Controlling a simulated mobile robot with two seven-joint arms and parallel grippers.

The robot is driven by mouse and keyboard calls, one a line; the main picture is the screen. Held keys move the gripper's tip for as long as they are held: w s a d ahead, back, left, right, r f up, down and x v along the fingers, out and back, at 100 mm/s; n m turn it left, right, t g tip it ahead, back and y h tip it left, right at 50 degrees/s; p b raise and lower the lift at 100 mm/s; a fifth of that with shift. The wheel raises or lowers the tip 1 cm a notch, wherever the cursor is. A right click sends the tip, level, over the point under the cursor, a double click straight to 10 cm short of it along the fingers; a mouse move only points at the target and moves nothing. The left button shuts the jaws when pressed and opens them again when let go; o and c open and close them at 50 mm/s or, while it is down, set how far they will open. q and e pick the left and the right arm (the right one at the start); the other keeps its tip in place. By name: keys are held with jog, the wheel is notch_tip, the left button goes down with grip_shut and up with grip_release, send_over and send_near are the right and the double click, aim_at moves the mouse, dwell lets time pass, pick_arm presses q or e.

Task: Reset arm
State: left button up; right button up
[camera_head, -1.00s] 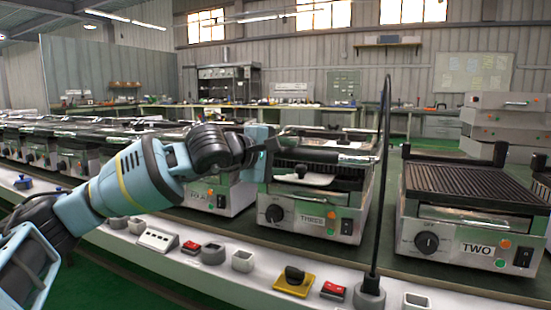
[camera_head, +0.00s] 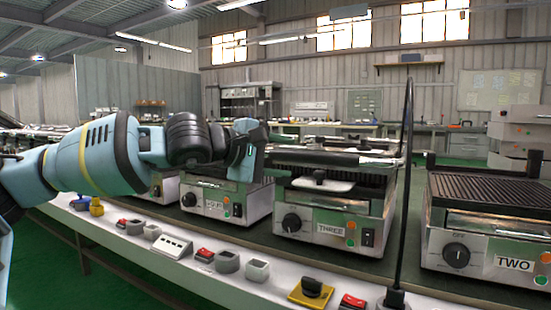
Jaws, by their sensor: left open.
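My left arm comes in from the left. My left gripper (camera_head: 262,150) is at its end, in front of the grill labelled four (camera_head: 228,200) and left of the grill labelled three (camera_head: 333,220). Its fingers are seen edge-on against the grills, and I see nothing held in them. Grill three has its lid lowered, with a white-topped piece (camera_head: 322,183) at its front. My right gripper is not in view.
The grill labelled two (camera_head: 480,240) stands open at the right, showing its ribbed plate. A dark upright pole (camera_head: 404,180) rises in front of the grills. The white front ledge carries a yellow-based knob (camera_head: 311,292), red switches (camera_head: 205,255) and grey sockets (camera_head: 257,270).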

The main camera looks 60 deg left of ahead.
pick_arm(q)
jog(key=shift+s+r, duration=0.1)
jog(key=shift+s, duration=0.55)
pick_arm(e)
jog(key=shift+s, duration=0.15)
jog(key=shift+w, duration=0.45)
